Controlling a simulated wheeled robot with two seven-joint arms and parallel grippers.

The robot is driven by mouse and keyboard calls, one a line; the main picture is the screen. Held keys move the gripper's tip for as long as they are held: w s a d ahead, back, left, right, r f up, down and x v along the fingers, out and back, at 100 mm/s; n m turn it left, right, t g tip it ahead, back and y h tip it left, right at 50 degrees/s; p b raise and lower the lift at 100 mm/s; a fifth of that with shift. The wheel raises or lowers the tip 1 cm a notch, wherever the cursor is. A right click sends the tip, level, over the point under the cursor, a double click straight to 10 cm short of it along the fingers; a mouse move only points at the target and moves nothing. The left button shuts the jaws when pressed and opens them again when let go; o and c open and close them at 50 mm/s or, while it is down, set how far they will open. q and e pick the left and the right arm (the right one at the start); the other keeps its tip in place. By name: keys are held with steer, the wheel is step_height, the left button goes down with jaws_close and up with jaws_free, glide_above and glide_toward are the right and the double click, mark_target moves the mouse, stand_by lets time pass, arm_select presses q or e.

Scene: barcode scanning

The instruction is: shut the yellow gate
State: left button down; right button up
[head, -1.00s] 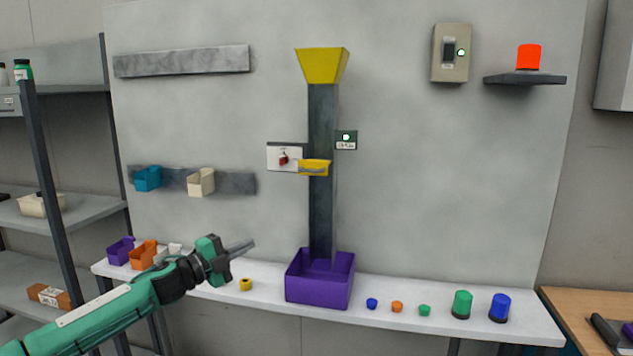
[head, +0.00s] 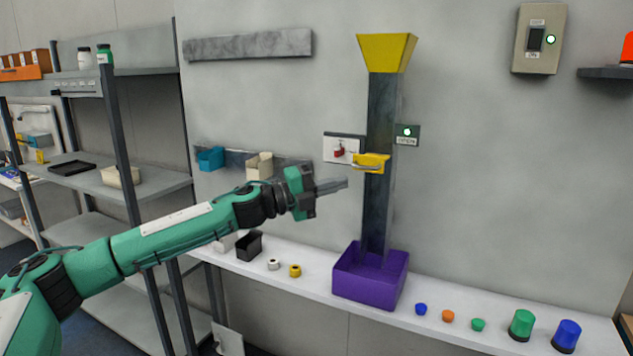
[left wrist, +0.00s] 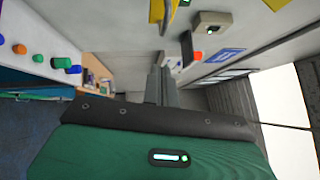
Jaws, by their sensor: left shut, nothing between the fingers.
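The yellow gate (head: 371,163) sits partway up the dark vertical chute (head: 380,115), with a white plate bearing a red mark (head: 341,149) at its left. A yellow piece, perhaps the gate, shows at the top of the left wrist view (left wrist: 170,14). My left gripper (head: 345,184) is shut and empty. In the head view its fingertips are a little left of and below the gate, and they look apart from it. The left wrist view shows the closed fingers (left wrist: 160,70) pointing away from the camera. My right gripper is in no view.
A yellow funnel (head: 387,50) tops the chute and a purple bin (head: 370,276) stands at its foot. A small panel with a green light (head: 407,135) is right of the chute. Small coloured parts and domes (head: 521,325) line the white shelf (head: 445,335).

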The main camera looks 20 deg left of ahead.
mark_target(368, 169)
arm_select(q)
steer(key=w, duration=0.1)
steer(key=w+d+p, duration=0.1)
steer(key=w, duration=0.1)
steer(key=w+r+p, duration=0.1)
steer(key=w, duration=0.1)
steer(key=shift+w+d+r, duration=0.1)
steer(key=shift+w+d, duration=0.05)
steer(key=shift+d, duration=0.25)
steer(key=shift+w, duration=0.1)
